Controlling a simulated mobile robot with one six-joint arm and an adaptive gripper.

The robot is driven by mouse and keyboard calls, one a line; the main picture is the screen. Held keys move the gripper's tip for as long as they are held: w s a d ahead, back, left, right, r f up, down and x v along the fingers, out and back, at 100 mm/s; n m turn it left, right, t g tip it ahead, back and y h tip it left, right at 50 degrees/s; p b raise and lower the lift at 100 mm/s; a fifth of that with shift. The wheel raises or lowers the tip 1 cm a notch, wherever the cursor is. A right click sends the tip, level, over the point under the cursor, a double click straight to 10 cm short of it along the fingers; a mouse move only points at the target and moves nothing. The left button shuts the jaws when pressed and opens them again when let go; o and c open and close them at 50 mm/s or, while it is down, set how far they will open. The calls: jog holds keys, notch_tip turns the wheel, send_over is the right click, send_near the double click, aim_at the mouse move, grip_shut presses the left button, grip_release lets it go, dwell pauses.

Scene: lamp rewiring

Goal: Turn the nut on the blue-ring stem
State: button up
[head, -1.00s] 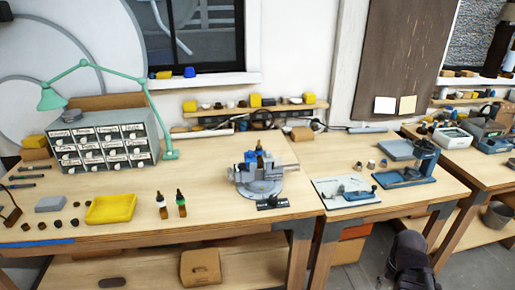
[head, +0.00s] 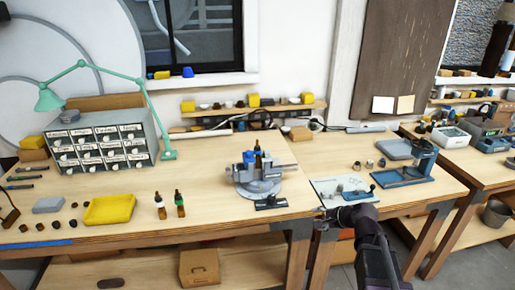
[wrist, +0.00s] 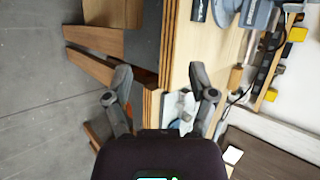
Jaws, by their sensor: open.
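A grey vise (head: 262,187) stands on the left bench near its right end. A blue part (head: 249,158) and a dark upright piece sit at its top. They are too small for me to tell the stem, its ring or the nut apart. My gripper (head: 325,220) is at the front edge of the middle bench, to the right of the vise and apart from it. In the wrist view my gripper (wrist: 160,97) is open, its two fingers spread with nothing held between them.
A yellow tray (head: 110,210) and two small dark bottles (head: 170,206) stand left of the vise. A white board (head: 338,190) with small parts and a blue stand (head: 410,172) are on the middle bench. A drawer cabinet (head: 100,142) stands at the back left.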

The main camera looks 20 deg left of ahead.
jog(key=w+a+r+m+t+y, duration=0.2)
jog(key=w+a+r+m+y, duration=0.3)
jog(key=a, duration=0.5)
jog(key=m+t, duration=0.4)
jog(key=m, duration=0.8)
send_near(259, 148)
jog(key=shift+s+d+f+y, duration=0.15)
jog(key=shift+s+d+f, duration=0.05)
jog(key=shift+s+d, duration=0.25)
jog(key=shift+s+d+f+y, duration=0.15)
jog(key=shift+s+d+f, duration=0.15)
jog(key=shift+d, duration=0.25)
jog(key=shift+s, duration=0.1)
jog(key=shift+a, duration=0.15)
jog(key=x, duration=1.3)
jog(key=shift+w+a+r, duration=0.15)
jog(key=shift+w+r, duration=0.1)
jog(key=shift+w, duration=0.15)
